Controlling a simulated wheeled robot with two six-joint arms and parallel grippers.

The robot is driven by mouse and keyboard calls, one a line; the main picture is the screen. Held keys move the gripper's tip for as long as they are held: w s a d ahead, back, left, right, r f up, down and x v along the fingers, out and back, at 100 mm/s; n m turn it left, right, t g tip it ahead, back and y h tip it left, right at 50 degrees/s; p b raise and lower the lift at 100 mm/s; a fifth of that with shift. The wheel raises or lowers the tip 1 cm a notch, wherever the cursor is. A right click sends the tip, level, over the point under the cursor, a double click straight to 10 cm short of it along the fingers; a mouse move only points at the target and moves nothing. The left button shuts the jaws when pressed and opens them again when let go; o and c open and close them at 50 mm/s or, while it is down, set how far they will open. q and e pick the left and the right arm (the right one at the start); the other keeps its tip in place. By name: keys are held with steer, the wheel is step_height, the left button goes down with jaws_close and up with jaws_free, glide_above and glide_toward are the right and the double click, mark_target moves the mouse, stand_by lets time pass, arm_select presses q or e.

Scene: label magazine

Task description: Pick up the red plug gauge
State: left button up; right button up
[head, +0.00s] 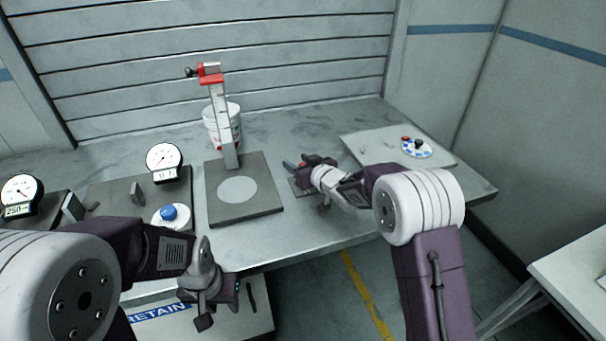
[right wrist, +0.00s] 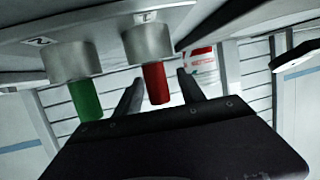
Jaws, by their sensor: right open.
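The red plug gauge (right wrist: 157,82) is a short red cylinder. In the right wrist view it sticks out of a grey metal collar (right wrist: 148,42) marked 1. My right gripper (right wrist: 160,90) is open, with one finger on each side of the red cylinder; contact is not visible. In the head view my right gripper (head: 293,164) is low over a small plate on the bench, and largely hides the gauges. My left gripper (head: 245,293) is at the bench's front edge, far from the gauges; its finger gap is unclear.
A green gauge (right wrist: 86,99) in a collar marked 2 is beside the red one. A press stand (head: 221,125) with a dark base is left of my right gripper. A white board (head: 375,150) with a blue-spotted dial lies right. Round meters (head: 164,160) stand left.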

steer(key=shift+s, duration=0.1)
steer(key=shift+c, duration=0.4)
jaws_close()
step_height(320, 180, up, 18)
steer(key=p, duration=0.8)
